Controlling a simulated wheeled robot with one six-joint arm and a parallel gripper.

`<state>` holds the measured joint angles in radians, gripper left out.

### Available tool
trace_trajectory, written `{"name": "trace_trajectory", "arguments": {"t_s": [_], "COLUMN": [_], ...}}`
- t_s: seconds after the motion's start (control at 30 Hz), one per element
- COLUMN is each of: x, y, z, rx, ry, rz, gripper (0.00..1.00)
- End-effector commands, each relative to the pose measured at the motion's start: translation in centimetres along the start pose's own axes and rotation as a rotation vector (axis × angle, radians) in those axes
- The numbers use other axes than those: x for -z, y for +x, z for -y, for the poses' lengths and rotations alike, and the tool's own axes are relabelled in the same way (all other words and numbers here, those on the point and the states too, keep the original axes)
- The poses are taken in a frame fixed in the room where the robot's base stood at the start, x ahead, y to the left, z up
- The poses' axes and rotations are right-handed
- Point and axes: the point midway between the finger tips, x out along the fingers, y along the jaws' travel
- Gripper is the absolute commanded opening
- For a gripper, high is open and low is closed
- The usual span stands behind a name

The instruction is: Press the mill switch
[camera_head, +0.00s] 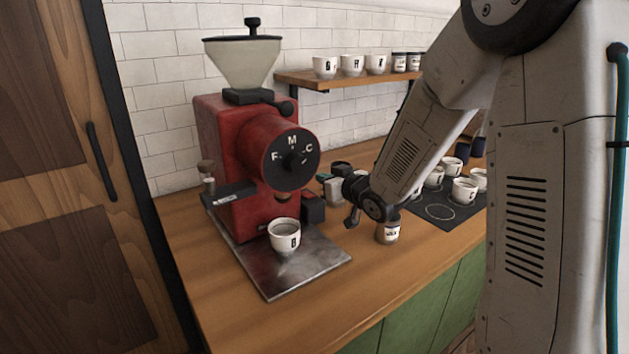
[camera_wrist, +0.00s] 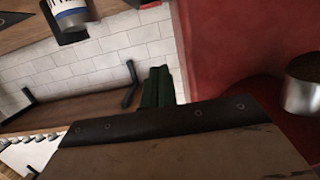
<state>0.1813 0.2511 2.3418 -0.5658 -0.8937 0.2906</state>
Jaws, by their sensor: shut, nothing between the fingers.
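The red mill (camera_head: 225,150) stands on the wooden counter, with a pale hopper on top and a black dial marked F, M and C facing front. A small black-and-red box (camera_head: 313,207) at its lower right side may be the switch; I cannot read any marking on it. My gripper (camera_head: 322,178) is shut and empty, just right of the mill and slightly above that box, apart from it as far as I can tell. In the wrist view, my dark green fingers (camera_wrist: 158,86) are together beside the mill's red side (camera_wrist: 235,50). The switch is not clear there.
A white cup (camera_head: 285,238) stands on the metal tray (camera_head: 310,262) under the dial. A labelled jar (camera_head: 388,231) stands below my wrist. Several cups sit on a dark mat (camera_head: 440,211) and on the wall shelf (camera_head: 300,78). The front counter is clear.

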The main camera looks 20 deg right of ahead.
Motion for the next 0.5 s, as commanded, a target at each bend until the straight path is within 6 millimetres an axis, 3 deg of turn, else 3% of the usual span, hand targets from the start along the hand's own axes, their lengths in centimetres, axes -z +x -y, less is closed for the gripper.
{"name": "trace_trajectory", "arguments": {"t_s": [0.2,0.5], "x": [0.3,0.4], "y": [-2.0,-2.2], "z": [0.0,0.0], "rx": [-0.001,0.000], "ry": [-0.001,0.000], "rz": [0.000,0.000], "gripper": [0.00,0.00]}}
